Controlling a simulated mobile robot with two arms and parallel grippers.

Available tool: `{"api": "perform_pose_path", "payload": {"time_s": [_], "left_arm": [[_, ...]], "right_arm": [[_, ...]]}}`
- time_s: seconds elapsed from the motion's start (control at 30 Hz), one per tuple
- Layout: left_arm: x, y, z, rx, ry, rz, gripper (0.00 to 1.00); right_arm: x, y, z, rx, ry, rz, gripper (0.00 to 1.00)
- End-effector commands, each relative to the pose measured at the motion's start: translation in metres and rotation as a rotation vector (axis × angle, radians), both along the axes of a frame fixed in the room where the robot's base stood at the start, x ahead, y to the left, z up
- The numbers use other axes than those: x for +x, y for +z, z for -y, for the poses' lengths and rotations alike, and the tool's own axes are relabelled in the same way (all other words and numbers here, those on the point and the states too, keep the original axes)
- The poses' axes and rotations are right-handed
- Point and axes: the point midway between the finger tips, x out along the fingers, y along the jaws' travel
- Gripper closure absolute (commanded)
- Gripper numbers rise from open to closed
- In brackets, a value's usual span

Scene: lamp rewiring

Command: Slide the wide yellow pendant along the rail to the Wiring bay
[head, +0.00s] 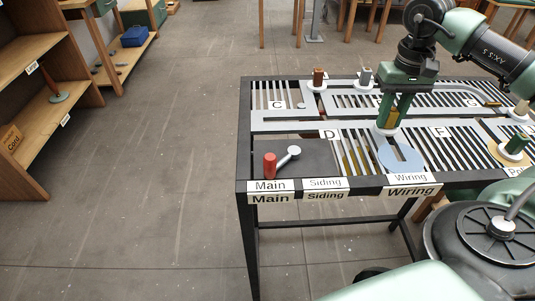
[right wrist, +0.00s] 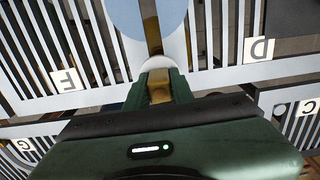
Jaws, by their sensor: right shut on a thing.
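My right gripper (head: 388,116) is over the slotted rail table (head: 242,140), pointing down. It is shut on a yellow pendant knob (head: 394,117) with a round white base (head: 386,131). The base sits at the rail, just behind the blue disc (head: 400,158) above the Wiring label (head: 409,178). In the right wrist view the gripper (right wrist: 158,88) has the yellow knob (right wrist: 160,93) between its fingers, and the white base (right wrist: 172,62) lies close to the blue disc (right wrist: 150,12). My left gripper is not in view.
A brown pendant (head: 318,77) and a grey pendant (head: 365,76) stand at the back of the table. A green pendant (head: 516,145) stands at the right. A red cylinder (head: 270,166) and a pale lever (head: 288,155) are on the dark panel at front left. The floor to the left is clear.

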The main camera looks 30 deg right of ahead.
Motion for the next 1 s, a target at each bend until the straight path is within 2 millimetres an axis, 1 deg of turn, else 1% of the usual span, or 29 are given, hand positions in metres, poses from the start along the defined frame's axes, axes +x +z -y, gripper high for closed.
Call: {"api": "perform_pose_path", "payload": {"time_s": [0.03, 0.1, 0.7, 1.0], "left_arm": [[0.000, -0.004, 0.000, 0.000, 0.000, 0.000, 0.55], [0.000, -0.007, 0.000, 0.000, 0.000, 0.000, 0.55], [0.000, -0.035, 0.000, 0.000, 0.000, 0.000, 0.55], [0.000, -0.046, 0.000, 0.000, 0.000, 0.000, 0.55]], "right_arm": [[-0.005, -0.003, -0.003, 0.000, 0.000, -0.004, 1.00], [-0.011, -0.003, -0.006, 0.000, 0.001, -0.005, 1.00], [-0.060, -0.004, -0.036, 0.000, 0.001, -0.005, 1.00], [-0.081, -0.002, -0.049, 0.000, 0.000, -0.004, 1.00]]}}
